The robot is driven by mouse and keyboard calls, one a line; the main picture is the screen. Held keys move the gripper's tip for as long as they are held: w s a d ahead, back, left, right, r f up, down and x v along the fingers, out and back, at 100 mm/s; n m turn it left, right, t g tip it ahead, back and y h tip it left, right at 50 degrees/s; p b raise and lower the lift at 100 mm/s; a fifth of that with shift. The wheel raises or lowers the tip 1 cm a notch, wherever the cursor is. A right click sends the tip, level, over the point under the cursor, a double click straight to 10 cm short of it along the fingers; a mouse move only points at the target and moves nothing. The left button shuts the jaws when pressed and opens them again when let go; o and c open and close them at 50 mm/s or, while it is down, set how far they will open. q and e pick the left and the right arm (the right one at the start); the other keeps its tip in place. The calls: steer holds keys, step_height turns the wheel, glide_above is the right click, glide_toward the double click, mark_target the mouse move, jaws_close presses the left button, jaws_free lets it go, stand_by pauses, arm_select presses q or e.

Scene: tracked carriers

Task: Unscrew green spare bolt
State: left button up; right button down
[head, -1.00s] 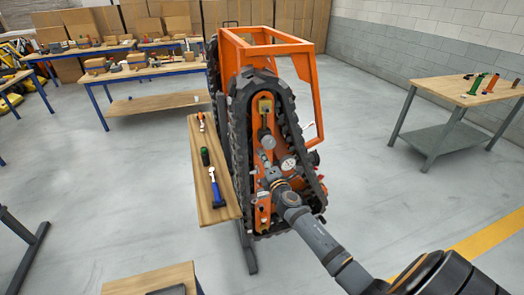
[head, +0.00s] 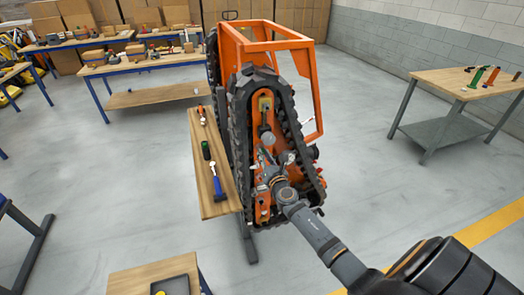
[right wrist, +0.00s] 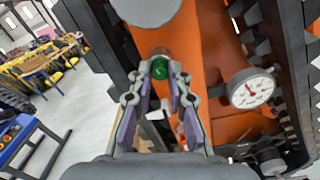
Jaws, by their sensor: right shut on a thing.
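The green spare bolt (right wrist: 160,67) shows as a shiny green head between my right gripper's fingertips in the right wrist view. My right gripper (right wrist: 160,74) is shut on it, in front of the orange side frame (right wrist: 172,42) of the tracked carrier. I cannot tell how far the bolt sits in its seat. In the head view my right gripper (head: 266,160) reaches inside the track loop (head: 240,125), and the bolt cannot be made out there. My left gripper is not in view.
A round dial gauge (right wrist: 251,91) sits close right of the gripper. A wooden shelf (head: 214,208) left of the track holds a blue-handled tool (head: 217,185) and a dark green item (head: 206,150). A table (head: 450,82) with coloured tools stands right. Open floor lies between.

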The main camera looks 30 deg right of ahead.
steer(key=n+p, duration=0.2)
steer(key=n, duration=0.7)
steer(key=c, duration=1.4)
jaws_free()
steer(key=shift+c, duration=0.2)
